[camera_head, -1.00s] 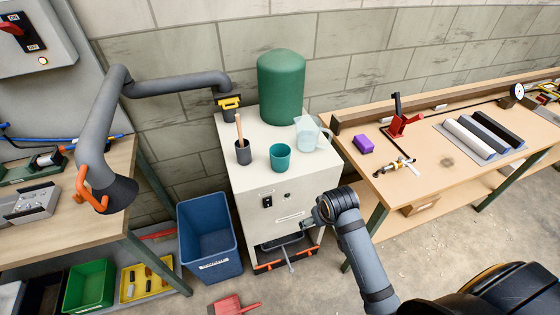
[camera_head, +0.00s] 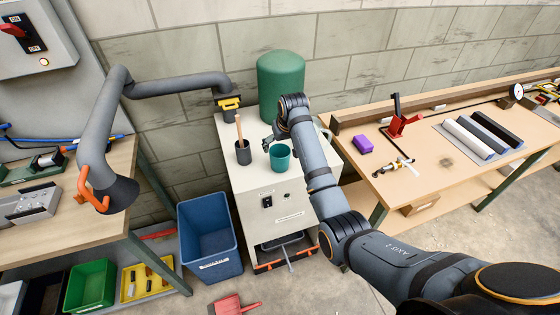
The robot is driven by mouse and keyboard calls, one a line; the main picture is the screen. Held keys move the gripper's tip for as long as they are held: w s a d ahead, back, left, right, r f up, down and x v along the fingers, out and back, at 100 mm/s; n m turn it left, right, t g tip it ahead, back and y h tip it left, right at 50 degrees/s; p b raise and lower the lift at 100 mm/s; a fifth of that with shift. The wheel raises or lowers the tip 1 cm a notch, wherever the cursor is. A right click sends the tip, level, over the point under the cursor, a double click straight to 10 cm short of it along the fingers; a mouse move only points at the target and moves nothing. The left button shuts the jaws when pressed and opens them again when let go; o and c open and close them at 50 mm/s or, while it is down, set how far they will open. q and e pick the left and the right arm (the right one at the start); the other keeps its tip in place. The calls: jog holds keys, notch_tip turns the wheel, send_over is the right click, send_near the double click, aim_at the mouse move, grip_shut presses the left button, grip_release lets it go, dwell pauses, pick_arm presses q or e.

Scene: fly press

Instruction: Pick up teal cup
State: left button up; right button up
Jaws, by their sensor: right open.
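The teal cup (camera_head: 280,158) stands upright on top of the white cabinet (camera_head: 255,178), near the middle of its top. My right gripper (camera_head: 267,145) is at the cup's back left rim, with its fingers apart. I cannot tell whether the fingers touch the cup. My right arm reaches in from the lower right and covers the right part of the cabinet top and most of the clear pitcher. My left gripper does not show.
A dark pot with a wooden-handled tool (camera_head: 243,155) stands just left of the cup. A green tank (camera_head: 281,80) rises behind. A grey extraction arm (camera_head: 180,84) hangs at the left.

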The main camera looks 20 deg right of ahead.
aim_at(279, 155)
jog(key=x, duration=0.3)
jog(key=shift+f+p, duration=0.4)
jog(key=shift+p, duration=0.1)
jog(key=x, duration=0.4)
jog(key=shift+a+f+p, duration=0.1)
jog(key=shift+f+p, duration=0.2)
jog(key=shift+f, duration=0.05)
jog(key=shift+r, duration=0.1)
jog(key=c, duration=1.4)
